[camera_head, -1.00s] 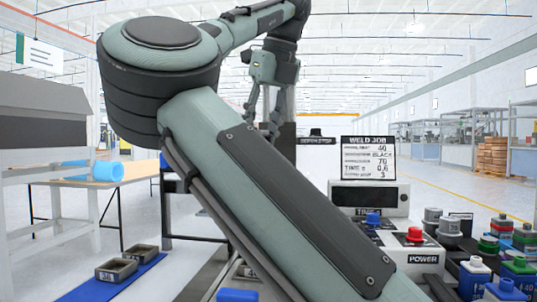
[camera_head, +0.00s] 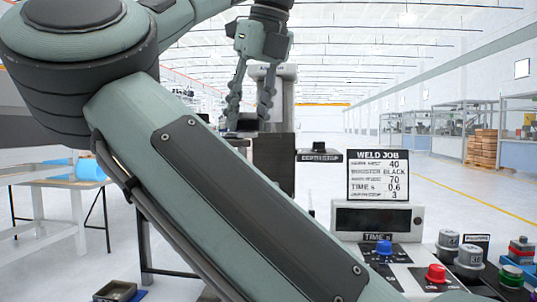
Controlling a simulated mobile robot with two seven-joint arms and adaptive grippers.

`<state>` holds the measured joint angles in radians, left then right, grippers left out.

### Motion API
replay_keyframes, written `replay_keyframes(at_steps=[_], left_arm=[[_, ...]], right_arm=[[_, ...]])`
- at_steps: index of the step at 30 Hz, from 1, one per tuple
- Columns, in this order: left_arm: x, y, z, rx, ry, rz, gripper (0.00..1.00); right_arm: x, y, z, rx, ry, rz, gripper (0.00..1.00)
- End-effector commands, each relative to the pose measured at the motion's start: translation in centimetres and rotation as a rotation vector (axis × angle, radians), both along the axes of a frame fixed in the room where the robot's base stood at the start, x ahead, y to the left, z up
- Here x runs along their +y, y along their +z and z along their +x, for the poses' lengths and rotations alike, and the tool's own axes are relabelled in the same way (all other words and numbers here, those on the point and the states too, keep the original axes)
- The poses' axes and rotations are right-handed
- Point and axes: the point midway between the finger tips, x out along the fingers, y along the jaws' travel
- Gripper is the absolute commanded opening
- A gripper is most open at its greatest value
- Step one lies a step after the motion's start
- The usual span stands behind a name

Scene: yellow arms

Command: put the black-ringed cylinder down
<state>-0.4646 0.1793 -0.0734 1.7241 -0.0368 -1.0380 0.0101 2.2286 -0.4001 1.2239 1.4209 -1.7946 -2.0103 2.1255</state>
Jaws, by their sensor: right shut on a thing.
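My right gripper (camera_head: 249,112) hangs fingers down at the upper middle, beyond my right arm, which crosses the foreground. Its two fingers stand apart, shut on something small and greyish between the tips. I take this as the black-ringed cylinder, but its rings cannot be made out. A dark upright block (camera_head: 273,165) stands just below and behind the fingertips; I cannot tell whether they touch. My left gripper is not in view.
At right stand a WELD JOB sign (camera_head: 378,177), a display box (camera_head: 372,219), blue (camera_head: 384,247) and red (camera_head: 436,273) knobs, and grey cylinders (camera_head: 470,258). A small dark tray (camera_head: 117,291) is at bottom left. A table (camera_head: 50,183) with a blue roll (camera_head: 90,170) stands at left.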

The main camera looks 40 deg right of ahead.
Motion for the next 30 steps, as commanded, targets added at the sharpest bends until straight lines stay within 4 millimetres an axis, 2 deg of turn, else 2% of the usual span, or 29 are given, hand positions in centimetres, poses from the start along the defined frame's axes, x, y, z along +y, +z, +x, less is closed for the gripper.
replay_keyframes(at_steps=[5,6,15,18,23,30], left_arm=[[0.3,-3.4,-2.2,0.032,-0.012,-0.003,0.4],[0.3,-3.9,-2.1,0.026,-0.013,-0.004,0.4],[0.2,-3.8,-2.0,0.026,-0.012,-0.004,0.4],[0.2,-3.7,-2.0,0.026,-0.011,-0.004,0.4],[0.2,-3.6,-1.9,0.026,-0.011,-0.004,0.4],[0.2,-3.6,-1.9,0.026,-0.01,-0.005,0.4]], right_arm=[[-0.7,0.0,0.2,-0.001,-0.002,-0.006,0.07],[-1.4,-0.9,0.5,0.001,-0.004,-0.005,0.07],[-7.2,-4.7,3.0,0.0,-0.003,-0.007,0.07],[-8.4,-5.5,3.6,-0.001,-0.001,-0.007,0.07],[-9.1,-6.2,4.0,-0.004,0.001,-0.006,0.07],[-9.1,-9.4,4.1,-0.003,0.0,-0.005,0.07]])
